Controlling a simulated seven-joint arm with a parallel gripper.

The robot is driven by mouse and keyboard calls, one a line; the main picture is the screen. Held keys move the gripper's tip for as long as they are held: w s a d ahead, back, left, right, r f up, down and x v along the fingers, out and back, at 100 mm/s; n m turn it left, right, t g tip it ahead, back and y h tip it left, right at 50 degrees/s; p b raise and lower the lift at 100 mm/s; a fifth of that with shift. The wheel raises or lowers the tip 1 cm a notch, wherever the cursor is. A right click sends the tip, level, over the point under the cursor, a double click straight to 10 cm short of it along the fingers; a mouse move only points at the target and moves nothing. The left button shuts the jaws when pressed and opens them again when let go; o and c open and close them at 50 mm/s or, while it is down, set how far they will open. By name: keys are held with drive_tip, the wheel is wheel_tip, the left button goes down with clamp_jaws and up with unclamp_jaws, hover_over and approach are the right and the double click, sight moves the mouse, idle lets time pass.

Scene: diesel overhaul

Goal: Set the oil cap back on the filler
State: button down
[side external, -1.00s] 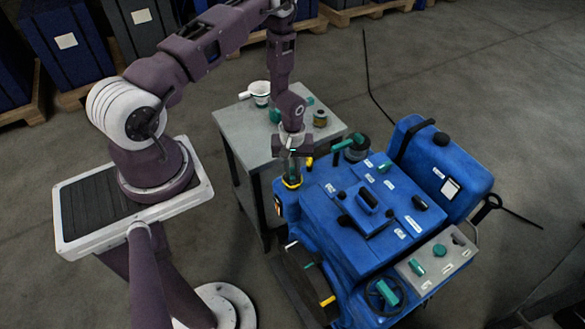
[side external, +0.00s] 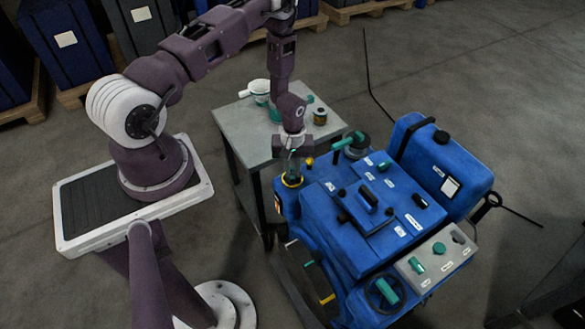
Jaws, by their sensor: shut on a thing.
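The blue engine (side external: 318,222) stands at the centre right. The yellow-rimmed filler (side external: 292,181) is at its back left corner. My gripper (side external: 294,174) points straight down over the filler, with its fingertips right at the yellow rim. It is shut on the oil cap, which is small and mostly hidden between the fingers. I cannot tell whether the cap touches the filler or hangs just above it.
A teal-handled part (side external: 347,142) and a small yellow knob (side external: 309,161) are close to my gripper.

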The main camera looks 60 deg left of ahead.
idle(0.4)
drive_tip(key=c, duration=1.3)
unclamp_jaws()
wheel_tip(320, 180, up, 7)
drive_tip(key=shift+r, duration=0.1)
